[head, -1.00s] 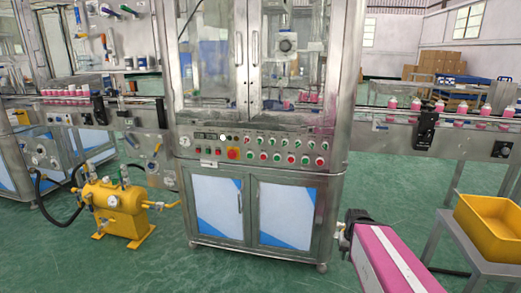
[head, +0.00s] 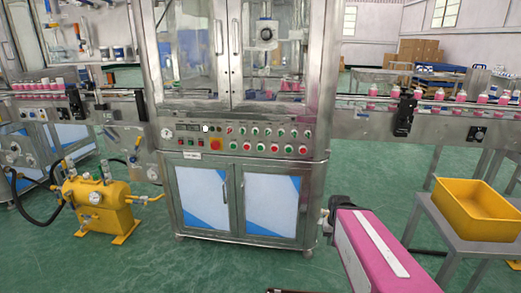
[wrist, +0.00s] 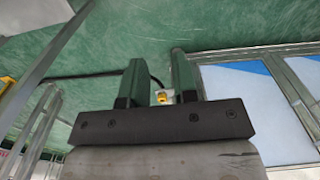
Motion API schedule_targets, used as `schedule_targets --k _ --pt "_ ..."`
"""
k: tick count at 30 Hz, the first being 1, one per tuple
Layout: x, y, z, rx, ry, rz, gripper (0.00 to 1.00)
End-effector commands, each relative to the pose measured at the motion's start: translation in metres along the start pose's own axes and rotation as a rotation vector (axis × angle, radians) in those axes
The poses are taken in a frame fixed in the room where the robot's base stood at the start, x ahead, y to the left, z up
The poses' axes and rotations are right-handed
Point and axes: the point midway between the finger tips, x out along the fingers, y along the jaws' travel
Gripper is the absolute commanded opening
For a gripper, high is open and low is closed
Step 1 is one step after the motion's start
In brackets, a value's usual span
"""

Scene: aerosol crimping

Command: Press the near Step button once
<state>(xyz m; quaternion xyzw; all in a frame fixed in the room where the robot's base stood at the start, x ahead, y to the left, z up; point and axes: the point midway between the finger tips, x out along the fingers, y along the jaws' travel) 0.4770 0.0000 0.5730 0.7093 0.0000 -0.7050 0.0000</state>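The steel crimping machine has a control panel (head: 245,139) across its front, below the glass doors. It carries rows of small green, red and white buttons and knobs. The labels are too small to read, so I cannot tell which is the near Step button. My gripper (wrist: 157,78) shows two dark fingers apart with nothing held between them. In the head view my pink arm is at the lower right, with its dark end below and right of the panel, clear of the buttons.
Blue-and-white cabinet doors (head: 206,197) lie under the panel. A yellow pump unit (head: 97,203) with a black hose stands on the floor at left. A yellow bin (head: 477,208) stands on a grey table at right. Conveyors with pink bottles flank the machine. Green floor is open in front.

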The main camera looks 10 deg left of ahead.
Motion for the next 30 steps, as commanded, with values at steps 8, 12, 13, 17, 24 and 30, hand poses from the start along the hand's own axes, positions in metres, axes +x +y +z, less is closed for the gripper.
schedule_targets --k 8,12,13,17,24,30 --pt "0.0 0.0 0.0 0.0 0.0 0.0 0.0" --pt "0.0 0.0 0.0 0.0 0.0 0.0 0.0" --pt "0.0 0.0 0.0 0.0 0.0 0.0 0.0" --pt "0.0 0.0 0.0 0.0 0.0 0.0 0.0" --pt "0.0 0.0 0.0 0.0 0.0 0.0 0.0" --pt "0.0 0.0 0.0 0.0 0.0 0.0 0.0"
